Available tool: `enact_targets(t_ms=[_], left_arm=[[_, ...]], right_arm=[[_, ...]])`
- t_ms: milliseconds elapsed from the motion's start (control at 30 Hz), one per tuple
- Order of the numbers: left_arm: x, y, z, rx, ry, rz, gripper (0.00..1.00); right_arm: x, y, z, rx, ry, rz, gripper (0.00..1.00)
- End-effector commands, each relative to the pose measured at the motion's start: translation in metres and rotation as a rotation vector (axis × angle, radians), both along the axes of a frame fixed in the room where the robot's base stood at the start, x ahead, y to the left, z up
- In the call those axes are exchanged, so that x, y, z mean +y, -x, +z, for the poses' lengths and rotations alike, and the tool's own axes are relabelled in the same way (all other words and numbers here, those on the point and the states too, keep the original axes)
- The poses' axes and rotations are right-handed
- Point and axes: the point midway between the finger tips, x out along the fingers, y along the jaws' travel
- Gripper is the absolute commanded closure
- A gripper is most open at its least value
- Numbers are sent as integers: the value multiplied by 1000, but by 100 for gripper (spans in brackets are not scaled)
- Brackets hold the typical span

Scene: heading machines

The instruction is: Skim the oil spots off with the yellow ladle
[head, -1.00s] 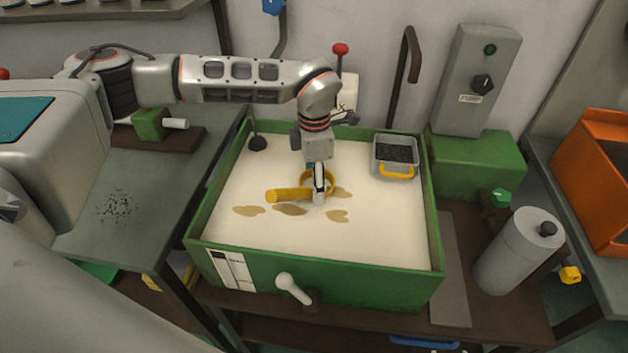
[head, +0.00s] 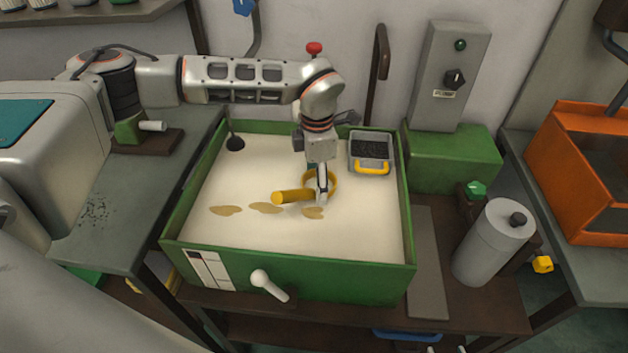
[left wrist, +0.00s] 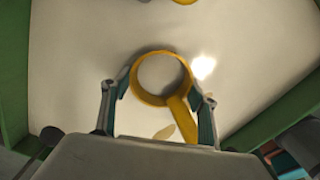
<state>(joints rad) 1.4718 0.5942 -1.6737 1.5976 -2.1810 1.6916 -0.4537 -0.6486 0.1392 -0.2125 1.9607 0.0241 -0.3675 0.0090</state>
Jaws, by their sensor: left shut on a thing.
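The yellow ladle (head: 291,196) has a round bowl and a thick handle pointing left in the head view. My left gripper (head: 322,194) is shut on it, low over the pale liquid in the green tank (head: 290,270). In the left wrist view the ladle's bowl rim (left wrist: 137,88) lies between the fingers of my left gripper (left wrist: 160,95). Brown oil spots show on the liquid: one at left (head: 226,210), one in the middle (head: 265,208) and one just below the gripper (head: 313,213). The liquid behind the bowl and fingers is partly hidden. My right gripper is not in view.
A grey container (head: 370,148) with dark contents and a yellow handle sits in the tank's back right corner. A black-ended rod (head: 235,143) stands at the back left. A white lever (head: 268,285) sticks out in front. A grey cylinder (head: 492,243) stands right of the tank.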

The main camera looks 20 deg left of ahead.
Motion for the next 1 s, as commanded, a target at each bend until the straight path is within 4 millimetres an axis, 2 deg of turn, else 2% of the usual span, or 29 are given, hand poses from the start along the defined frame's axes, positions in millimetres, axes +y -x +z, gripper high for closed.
enact_targets(t_ms=[267, 1000], left_arm=[[-5, -3, 1, -1, -1, 4, 58], [-12, -5, 50, -1, 0, 7, 58]], right_arm=[[0, -1, 3, -3, -1, 0, 60], [0, -4, 39, -13, -1, 0, 60]])
